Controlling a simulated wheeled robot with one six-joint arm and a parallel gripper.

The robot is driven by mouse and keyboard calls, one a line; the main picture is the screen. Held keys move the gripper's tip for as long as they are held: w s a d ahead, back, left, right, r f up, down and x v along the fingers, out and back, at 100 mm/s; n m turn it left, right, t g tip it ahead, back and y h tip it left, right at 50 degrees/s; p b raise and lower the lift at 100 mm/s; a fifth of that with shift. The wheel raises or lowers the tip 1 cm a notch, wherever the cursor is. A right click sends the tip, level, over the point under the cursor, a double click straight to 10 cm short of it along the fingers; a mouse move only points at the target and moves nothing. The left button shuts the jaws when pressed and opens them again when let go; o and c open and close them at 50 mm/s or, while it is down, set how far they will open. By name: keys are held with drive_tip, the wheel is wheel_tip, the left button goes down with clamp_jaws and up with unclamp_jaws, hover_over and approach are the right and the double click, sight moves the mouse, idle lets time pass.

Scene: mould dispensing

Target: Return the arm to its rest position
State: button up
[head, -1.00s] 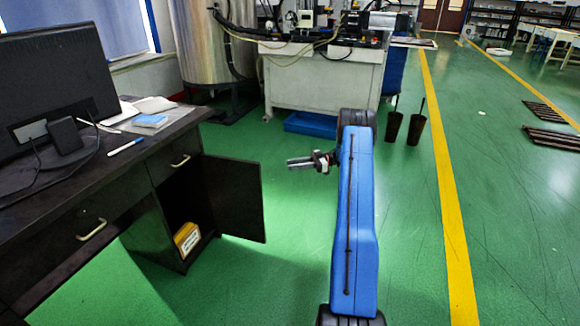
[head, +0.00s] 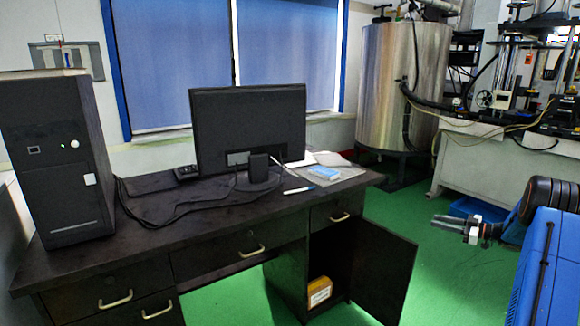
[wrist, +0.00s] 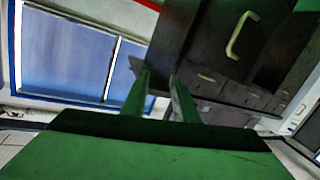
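A dark desk (head: 225,218) carries a monitor (head: 250,130) and a computer tower (head: 60,155). Its cabinet door (head: 382,270) stands open, with a yellow box (head: 319,292) inside. A steel tank (head: 400,85) and a machine bench (head: 490,165) stand behind. Green floor lies between.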

drive_tip(key=w+a+r+m+t+h, duration=0.2)
drive_tip(key=a+r+h, duration=0.2)
drive_tip(key=r, duration=0.5)
drive_tip(key=w+a+r+m+t+h, duration=0.1)
drive_tip(key=w+a+r+t+h, duration=0.15)
drive_tip(key=r, duration=0.75)
drive_tip(key=s+a+r+m+h, duration=0.5)
drive_tip(key=s+a+r+h, duration=0.25)
drive_tip(key=s+r, duration=0.3)
drive_tip(key=s+a+f+m+g+h, duration=0.1)
drive_tip(key=s+a+m+g, duration=0.15)
drive_tip(key=s, duration=0.85)
drive_tip(key=s+a+f+m+g+h, duration=0.15)
drive_tip(key=s+a, duration=0.25)
drive_tip(key=s, duration=0.6)
drive_tip(key=s+a+f+g+y, duration=0.1)
drive_tip(key=s+a+f, duration=0.3)
drive_tip(key=s, duration=0.6)
drive_tip(key=s+a+f+g+y, duration=0.1)
drive_tip(key=s+a+f+g, duration=0.2)
drive_tip(key=s, duration=0.8)
drive_tip(key=s+a+f+g+y, duration=0.2)
drive_tip(key=s+a+f, duration=0.4)
drive_tip(key=s, duration=0.5)
drive_tip(key=shift+a+f+g, duration=0.25)
drive_tip(key=shift+a+g, duration=0.1)
drive_tip(key=shift+a, duration=0.15)
drive_tip(key=shift+d, duration=0.1)
